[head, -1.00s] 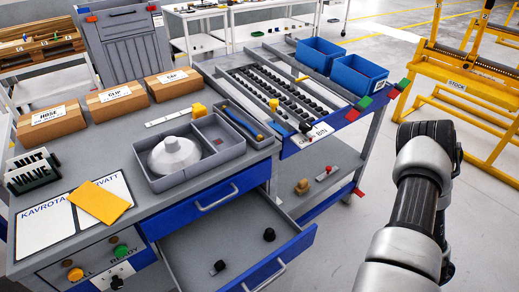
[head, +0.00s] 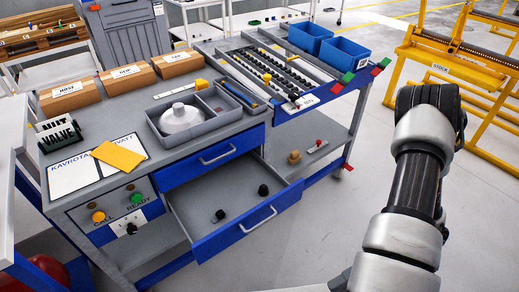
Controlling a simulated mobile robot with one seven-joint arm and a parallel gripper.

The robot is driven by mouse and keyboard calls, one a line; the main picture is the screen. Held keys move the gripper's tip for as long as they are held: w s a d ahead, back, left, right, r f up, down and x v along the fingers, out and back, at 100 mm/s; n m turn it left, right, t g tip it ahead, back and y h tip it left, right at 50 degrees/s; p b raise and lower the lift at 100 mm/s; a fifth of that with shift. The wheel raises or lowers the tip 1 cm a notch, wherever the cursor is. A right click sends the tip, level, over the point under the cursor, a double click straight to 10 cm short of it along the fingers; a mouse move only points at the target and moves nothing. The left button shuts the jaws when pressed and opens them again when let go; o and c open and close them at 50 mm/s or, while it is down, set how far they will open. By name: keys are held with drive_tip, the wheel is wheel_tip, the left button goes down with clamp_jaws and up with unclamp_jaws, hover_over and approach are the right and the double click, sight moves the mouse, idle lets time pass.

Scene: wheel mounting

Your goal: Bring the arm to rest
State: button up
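My arm (head: 414,185) rises along the right side of the head view, over bare floor and apart from the workbench. It is bent at a dark joint near the top. My gripper is not visible in the head view, so what it holds cannot be seen.
The workbench carries a grey tray (head: 157,130) with a white domed part (head: 183,117), and cardboard boxes (head: 126,79). Its lower drawer (head: 240,203) stands open with dark knobs inside. Blue bins (head: 346,47) sit at the back; a yellow rack (head: 440,70) stands right. Floor between bench and rack is clear.

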drive_tip(key=w+a+r+m+t+h+p, duration=0.2)
drive_tip(key=r+m+t+h+p, duration=0.1)
drive_tip(key=r+m, duration=0.9)
drive_tip(key=w+a+r+m+t+h+p, duration=0.3)
drive_tip(key=r+m+h+p, duration=0.3)
drive_tip(key=r+m, duration=0.5)
drive_tip(key=w+a+r+m+t+h+p, duration=0.2)
drive_tip(key=r+m+p, duration=0.4)
drive_tip(key=r, duration=1.9)
drive_tip(key=a+m+t+h, duration=0.1)
drive_tip(key=m+h, duration=0.1)
drive_tip(key=m, duration=0.4)
drive_tip(key=shift+w+a+m+t+h+p, duration=0.15)
drive_tip(key=shift+w+m+t+h+p, duration=0.15)
drive_tip(key=shift+w+t+h, duration=0.1)
